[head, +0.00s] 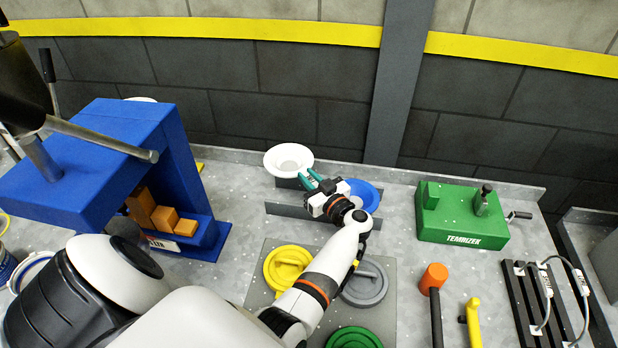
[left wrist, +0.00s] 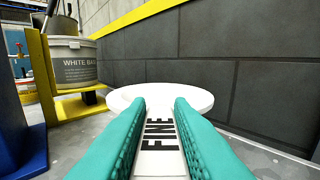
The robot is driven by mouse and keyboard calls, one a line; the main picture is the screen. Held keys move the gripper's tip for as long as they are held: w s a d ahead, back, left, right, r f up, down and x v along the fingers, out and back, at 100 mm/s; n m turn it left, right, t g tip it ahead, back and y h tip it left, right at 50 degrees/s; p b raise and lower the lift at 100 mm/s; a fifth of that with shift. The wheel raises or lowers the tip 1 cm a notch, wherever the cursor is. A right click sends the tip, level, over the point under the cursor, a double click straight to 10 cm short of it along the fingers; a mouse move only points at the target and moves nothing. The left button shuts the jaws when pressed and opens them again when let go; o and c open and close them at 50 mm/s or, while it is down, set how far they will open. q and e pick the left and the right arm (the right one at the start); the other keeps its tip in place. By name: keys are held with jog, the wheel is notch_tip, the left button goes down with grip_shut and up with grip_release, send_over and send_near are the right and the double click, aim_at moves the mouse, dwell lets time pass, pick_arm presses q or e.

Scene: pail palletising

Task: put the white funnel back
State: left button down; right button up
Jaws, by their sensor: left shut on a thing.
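The white funnel (head: 288,159) is near the back of the bench, in front of the dark wall. My left gripper (head: 307,178), with teal fingers, is shut on it from the front right. In the left wrist view the white funnel (left wrist: 195,97) shows its wide rim beyond the fingers, and a white strip lettered "FINE" runs between the fingers. The blue funnel (head: 370,193) stands to the right, partly hidden behind my left wrist. A grey rack strip (head: 288,210) lies below. Whether the white funnel touches a support is hidden. My right gripper is not in view.
A grey board with yellow (head: 287,268), grey (head: 365,284) and green lids lies under my left arm. A "WHITE BASE" pail (left wrist: 73,62) is at left in the left wrist view.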

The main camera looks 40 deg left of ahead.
pick_arm(q)
notch_tip(320, 180, down, 3)
jog(key=b, duration=0.3)
jog(key=shift+f, duration=0.15)
jog(key=shift+f, duration=0.1)
jog(key=shift+f+b, duration=0.4)
jog(key=shift+f, duration=0.05)
jog(key=c, duration=1.3)
grip_release()
